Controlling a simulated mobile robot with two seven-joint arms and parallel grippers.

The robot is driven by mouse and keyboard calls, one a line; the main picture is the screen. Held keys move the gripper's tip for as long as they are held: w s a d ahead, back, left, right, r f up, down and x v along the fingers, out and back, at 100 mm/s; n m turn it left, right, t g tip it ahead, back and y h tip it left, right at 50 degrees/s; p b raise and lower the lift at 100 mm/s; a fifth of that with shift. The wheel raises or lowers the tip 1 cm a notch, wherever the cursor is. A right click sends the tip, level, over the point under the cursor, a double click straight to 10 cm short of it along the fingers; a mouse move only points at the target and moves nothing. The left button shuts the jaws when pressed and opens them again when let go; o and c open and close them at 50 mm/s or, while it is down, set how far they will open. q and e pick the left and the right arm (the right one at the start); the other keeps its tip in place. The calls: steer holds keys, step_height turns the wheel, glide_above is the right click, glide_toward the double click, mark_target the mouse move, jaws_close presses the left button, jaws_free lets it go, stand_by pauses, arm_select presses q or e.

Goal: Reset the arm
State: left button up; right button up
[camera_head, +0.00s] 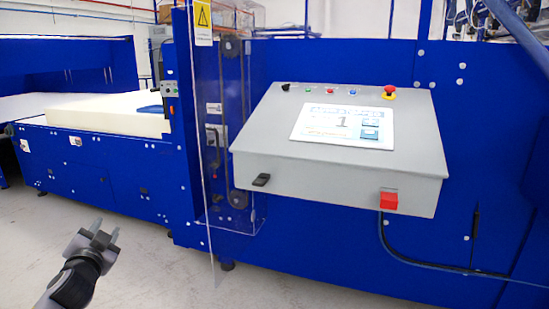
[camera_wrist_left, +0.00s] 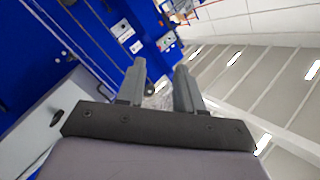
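My left gripper (camera_head: 105,234) shows at the lower left of the head view, over the pale floor and in front of the blue machine. Its two fingers are apart with nothing between them. The left wrist view shows the same gripper (camera_wrist_left: 160,75) with a clear gap between the fingertips. My right gripper is in neither view.
A grey control console (camera_head: 340,175) with a lit screen (camera_head: 343,127) and a red emergency button (camera_head: 389,92) juts from the blue machine (camera_head: 480,150). A clear panel (camera_head: 208,180) stands left of it. A white foam block (camera_head: 107,113) lies at left. Floor (camera_head: 145,265) near the gripper is clear.

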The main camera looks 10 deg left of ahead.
arm_select(q)
steer(key=s+d+f+m+g+h, duration=0.1)
steer(key=s+d+f+g+h, duration=0.15)
steer(key=s+d+f, duration=0.5)
steer(key=s+d+f+m+g+h, duration=0.1)
steer(key=s+d+f+g+h, duration=0.3)
steer(key=s+f, duration=0.65)
steer(key=s+d+f+m+h, duration=0.1)
steer(key=s+d+f+h, duration=0.1)
steer(key=s+d+f, duration=0.65)
steer(key=s+d+n, duration=0.2)
steer(key=d+n, duration=0.2)
steer(key=d, duration=0.4)
steer(key=shift+n+t+h, duration=0.25)
steer(key=shift+n+t, duration=0.05)
steer(key=shift+t, duration=0.05)
steer(key=r+p, duration=0.2)
steer(key=p, duration=0.1)
steer(key=r+p, duration=0.1)
steer(key=r, duration=0.1)
steer(key=shift+w+d+p, duration=0.2)
steer(key=shift+w+p, duration=0.05)
steer(key=shift+p, duration=0.1)
